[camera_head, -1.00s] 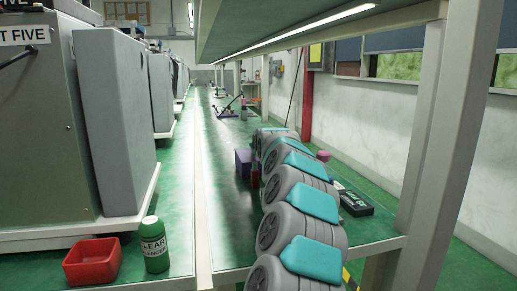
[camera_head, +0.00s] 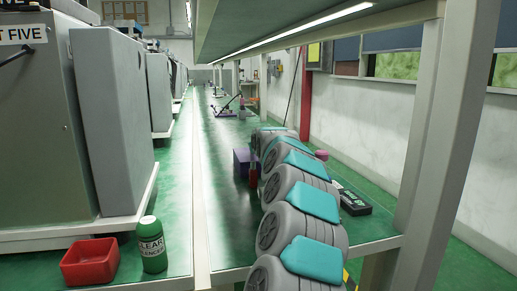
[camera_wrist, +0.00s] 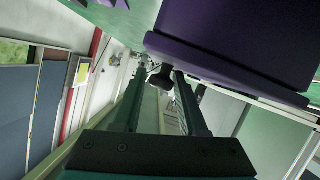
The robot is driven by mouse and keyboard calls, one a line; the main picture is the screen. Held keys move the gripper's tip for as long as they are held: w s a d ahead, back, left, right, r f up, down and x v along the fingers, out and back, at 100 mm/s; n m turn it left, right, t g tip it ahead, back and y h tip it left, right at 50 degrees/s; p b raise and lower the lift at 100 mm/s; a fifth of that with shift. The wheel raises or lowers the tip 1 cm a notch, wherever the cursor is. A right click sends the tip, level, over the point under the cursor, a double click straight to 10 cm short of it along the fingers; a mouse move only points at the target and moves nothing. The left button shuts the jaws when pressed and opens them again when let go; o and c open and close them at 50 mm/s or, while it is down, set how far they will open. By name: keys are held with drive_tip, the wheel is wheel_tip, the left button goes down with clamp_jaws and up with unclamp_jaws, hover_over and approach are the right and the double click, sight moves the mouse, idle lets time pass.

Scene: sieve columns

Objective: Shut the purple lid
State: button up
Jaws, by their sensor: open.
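A purple box-like thing (camera_head: 241,162) stands on the green bench, just left of my arm's far end. Its lid cannot be made out clearly at this size. In the wrist view a large purple surface (camera_wrist: 240,40) fills the upper right, close to my fingers. My gripper (camera_wrist: 160,70) is open, with its two fingers apart beside the lower left edge of that surface. A dark rounded piece (camera_wrist: 160,79) shows between the fingertips; I cannot tell whether they touch it. In the head view my gripper is hidden behind my arm.
A red tray (camera_head: 90,262) and a green bottle (camera_head: 151,245) stand at the front left. A black case (camera_head: 354,203) lies right of my arm. A small red thing (camera_head: 253,173) is beside the purple box. A shelf (camera_head: 260,35) hangs overhead, with a post (camera_head: 430,150) at right.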

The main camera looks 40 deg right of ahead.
drive_tip(key=shift+b+v, duration=0.75)
drive_tip(key=shift+v, duration=3.05)
